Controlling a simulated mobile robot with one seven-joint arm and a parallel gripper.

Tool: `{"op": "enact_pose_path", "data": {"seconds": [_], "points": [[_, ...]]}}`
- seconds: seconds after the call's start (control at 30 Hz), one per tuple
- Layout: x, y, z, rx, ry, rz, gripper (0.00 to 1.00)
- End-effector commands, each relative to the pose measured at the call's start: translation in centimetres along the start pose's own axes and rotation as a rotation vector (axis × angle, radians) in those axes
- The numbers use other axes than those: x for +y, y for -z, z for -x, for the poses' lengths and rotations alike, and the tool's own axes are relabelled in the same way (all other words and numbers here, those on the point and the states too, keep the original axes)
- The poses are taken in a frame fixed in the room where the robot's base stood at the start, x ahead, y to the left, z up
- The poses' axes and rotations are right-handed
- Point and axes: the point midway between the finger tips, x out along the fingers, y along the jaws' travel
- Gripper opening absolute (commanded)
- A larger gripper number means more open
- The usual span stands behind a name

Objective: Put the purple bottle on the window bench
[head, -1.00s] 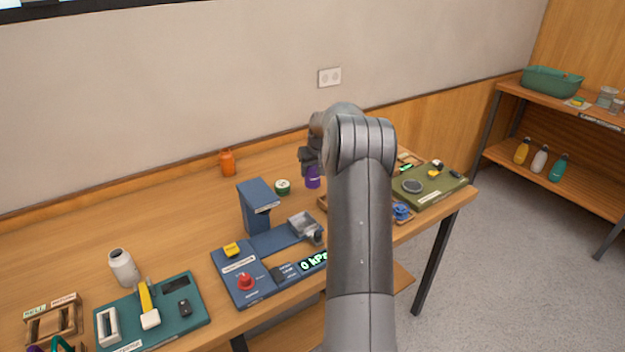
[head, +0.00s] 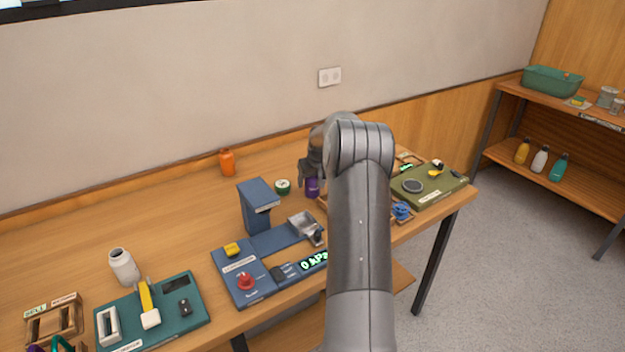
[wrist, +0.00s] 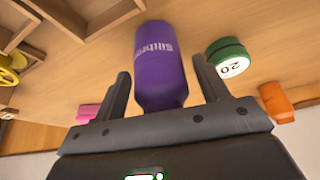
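The purple bottle (head: 312,187) stands on the wooden workbench (head: 190,205), partly hidden by my gripper in the head view. In the wrist view the bottle (wrist: 160,65), with white lettering, lies between the two fingers. My gripper (head: 311,178) is at the bottle's upper part. Its fingers (wrist: 163,85) are spread, with a narrow gap showing on each side of the bottle. I cannot tell which surface is the window bench; a window edge (head: 60,8) shows at the top left.
A green-and-white round tin (head: 283,187) stands close left of the bottle, and an orange bottle (head: 227,162) farther left. A blue pressure device (head: 258,205) is in front. An olive board (head: 430,186) lies to the right. A shelf (head: 500,150) holds several bottles.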

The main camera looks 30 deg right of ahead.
Motion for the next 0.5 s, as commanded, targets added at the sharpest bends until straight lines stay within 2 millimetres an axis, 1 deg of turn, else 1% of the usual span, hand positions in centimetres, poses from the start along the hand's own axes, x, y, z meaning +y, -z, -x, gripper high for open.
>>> {"op": "enact_pose_path", "data": {"seconds": [0.3, 0.43, 0.5], "points": [[0.0, 0.2, 0.3, 0.002, -0.001, 0.000, 0.70], [0.0, 0.2, 1.7, 0.002, -0.001, 0.000, 0.70], [0.0, 0.2, 3.0, 0.002, -0.001, 0.000, 0.70]]}}
